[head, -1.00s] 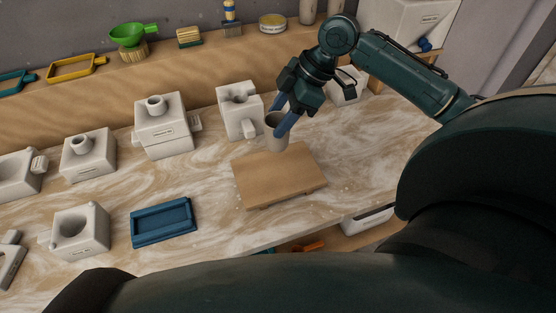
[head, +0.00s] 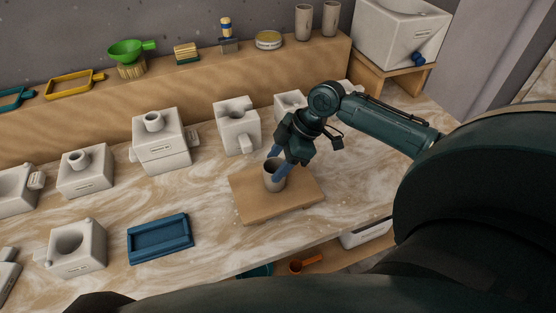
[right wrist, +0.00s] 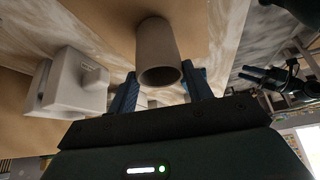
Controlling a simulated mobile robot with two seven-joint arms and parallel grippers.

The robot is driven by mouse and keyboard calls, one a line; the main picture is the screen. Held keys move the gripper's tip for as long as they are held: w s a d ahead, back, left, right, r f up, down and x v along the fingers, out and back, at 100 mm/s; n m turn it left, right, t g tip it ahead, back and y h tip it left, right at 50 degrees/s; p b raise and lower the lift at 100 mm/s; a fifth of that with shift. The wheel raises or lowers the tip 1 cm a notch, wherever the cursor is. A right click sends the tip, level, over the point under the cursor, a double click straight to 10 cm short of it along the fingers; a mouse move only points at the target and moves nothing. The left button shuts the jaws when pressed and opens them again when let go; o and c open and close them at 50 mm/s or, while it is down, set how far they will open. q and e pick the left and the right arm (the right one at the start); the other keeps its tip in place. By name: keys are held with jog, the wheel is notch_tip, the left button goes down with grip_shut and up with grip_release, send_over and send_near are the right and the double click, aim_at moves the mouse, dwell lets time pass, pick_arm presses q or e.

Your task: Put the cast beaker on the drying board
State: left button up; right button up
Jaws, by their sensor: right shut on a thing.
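The cast beaker (head: 272,178) is a grey-brown cup, upright over the middle of the drying board (head: 300,207), a flat tan wooden slab. My right gripper (head: 277,168) is shut on the beaker, with blue fingers on either side of it. In the right wrist view the beaker (right wrist: 156,45) shows between the fingers of the right gripper (right wrist: 164,88), its open mouth toward the camera. I cannot tell whether its base touches the board. A dark gripper (right wrist: 258,75), apparently my left, shows small at the right of the wrist view; its opening is unclear.
Several white plaster moulds stand on the worktop, one (head: 237,126) just behind the board. A blue tray (head: 160,240) lies left of the board. Two similar beakers (head: 303,22) stand on the back shelf. Worktop right of the board is clear.

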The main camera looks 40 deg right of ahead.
jog(key=o, duration=1)
jog(key=shift+f, duration=0.1)
jog(key=v, duration=1.2)
jog(key=shift+b, duration=0.3)
